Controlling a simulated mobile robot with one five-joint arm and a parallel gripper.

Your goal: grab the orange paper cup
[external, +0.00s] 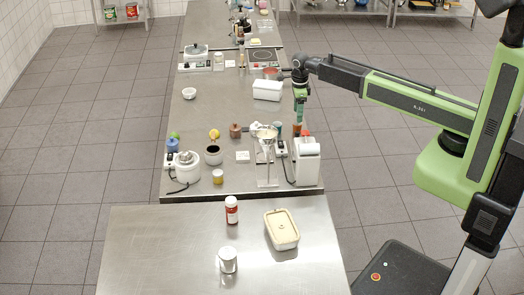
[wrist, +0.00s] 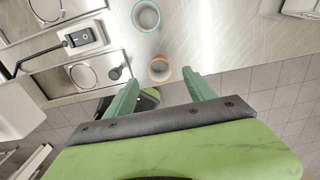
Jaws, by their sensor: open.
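The orange paper cup (wrist: 159,68) shows from above in the wrist view as an orange rim around a pale inside, near the counter's edge. In the external view the orange cup (external: 297,129) is small and partly hidden below my gripper. My gripper (wrist: 160,77) is open and empty. Its two green fingers point toward the cup, which appears in line with the gap between their tips. In the external view my gripper (external: 300,118) hangs fingers down above the right side of the counter. I cannot tell the exact height of the tips over the cup.
A teal-rimmed cup (wrist: 146,15) stands near the orange one. A switch box (wrist: 84,38) and metal frames lie left of the cups. A white appliance (external: 306,162) stands in front of my gripper and a white container (external: 267,90) behind it. The counter's right edge is close.

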